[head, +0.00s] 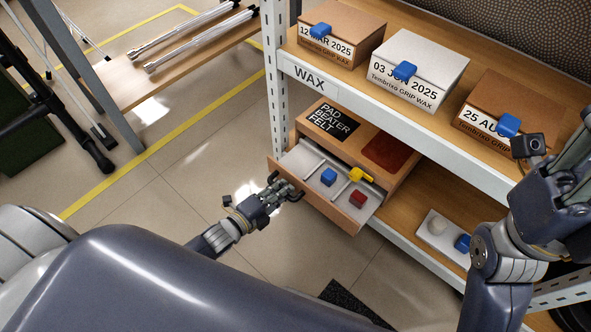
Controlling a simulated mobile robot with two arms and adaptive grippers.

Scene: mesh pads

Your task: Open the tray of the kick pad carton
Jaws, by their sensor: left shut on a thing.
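The kick pad carton (370,135) sits on the lower shelf, with a black label reading PAD BEATER FELT and a dark red patch on top. Its tray (327,207) is pulled out toward me. The tray has thin white dividers and holds a blue block (328,177), a yellow piece (360,175) and a red block (358,199). My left gripper (291,190) is at the left part of the tray's front and is shut on it; the fingers hide the exact contact. My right gripper (562,165) is raised at the right edge, away from the carton; its fingers are partly cut off.
The upper shelf, marked WAX, holds a brown box (341,30), a white box (419,65) and another brown box (512,103), each with a blue clip. A white tray (436,242) stands on the lower shelf at right.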

